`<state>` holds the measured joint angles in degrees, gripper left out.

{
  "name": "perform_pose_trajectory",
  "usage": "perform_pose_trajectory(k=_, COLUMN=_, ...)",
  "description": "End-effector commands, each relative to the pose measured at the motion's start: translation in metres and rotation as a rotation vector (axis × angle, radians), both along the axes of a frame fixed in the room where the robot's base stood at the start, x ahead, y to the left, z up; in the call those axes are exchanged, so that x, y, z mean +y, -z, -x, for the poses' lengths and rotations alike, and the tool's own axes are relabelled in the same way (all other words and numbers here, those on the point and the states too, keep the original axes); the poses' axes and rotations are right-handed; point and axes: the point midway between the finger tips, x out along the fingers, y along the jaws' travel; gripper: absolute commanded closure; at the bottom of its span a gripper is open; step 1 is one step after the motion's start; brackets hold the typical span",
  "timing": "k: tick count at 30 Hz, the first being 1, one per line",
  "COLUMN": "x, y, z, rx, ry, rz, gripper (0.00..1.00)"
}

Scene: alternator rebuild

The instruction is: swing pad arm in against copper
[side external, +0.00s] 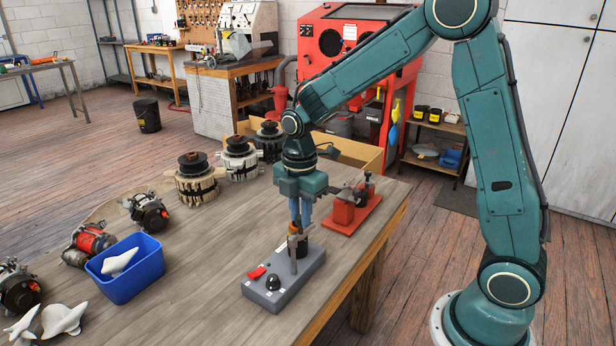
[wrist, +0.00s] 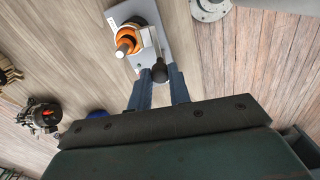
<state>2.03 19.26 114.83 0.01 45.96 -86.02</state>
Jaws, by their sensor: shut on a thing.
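The grey fixture box (side external: 284,287) stands near the table's right edge, with a red switch (side external: 257,272) and a black dome knob (side external: 278,283) on top. A copper-orange part (wrist: 128,36) with a metal shaft stands upright on it. In the wrist view the pale pad arm (wrist: 148,41) lies close beside the copper; I cannot tell whether they touch. A dark knob (wrist: 159,72) is at the arm's near end. My gripper (wrist: 160,76) points down over the box, its blue fingers shut on this knob. From the side, my gripper (side external: 300,216) partly hides the copper and arm.
A red bench fixture (side external: 350,212) stands close behind my gripper. A blue bin (side external: 130,275) holds a pale part, with alternators and white parts around it. Stator assemblies (side external: 197,180) and a cardboard box (side external: 355,152) are at the back. The table between bin and grey box is clear.

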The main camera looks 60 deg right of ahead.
Motion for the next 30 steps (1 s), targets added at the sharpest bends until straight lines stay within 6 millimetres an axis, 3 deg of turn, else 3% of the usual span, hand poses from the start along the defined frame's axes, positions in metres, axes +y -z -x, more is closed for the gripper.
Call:
perform_pose_trajectory(k=7, x=-0.0001, y=-0.0007, z=-0.0030, rx=-0.002, ry=-0.089, rz=0.000, gripper=1.00)
perform_pose_trajectory(k=21, x=0.0000, y=-0.0009, z=-0.0035, rx=-0.003, ry=-0.106, rz=0.000, gripper=1.00)
perform_pose_trajectory(k=22, x=0.0000, y=-0.0009, z=-0.0035, rx=-0.003, ry=-0.106, rz=0.000, gripper=0.77)
perform_pose_trajectory(k=24, x=0.0000, y=-0.0009, z=-0.0035, rx=-0.003, ry=-0.106, rz=0.000, gripper=0.63)
perform_pose_trajectory(k=25, x=0.0000, y=-0.0008, z=-0.0034, rx=-0.003, ry=-0.106, rz=0.000, gripper=0.59)
perform_pose_trajectory(k=30, x=0.0000, y=-0.0005, z=-0.0031, rx=-0.002, ry=-0.105, rz=0.000, gripper=0.59)
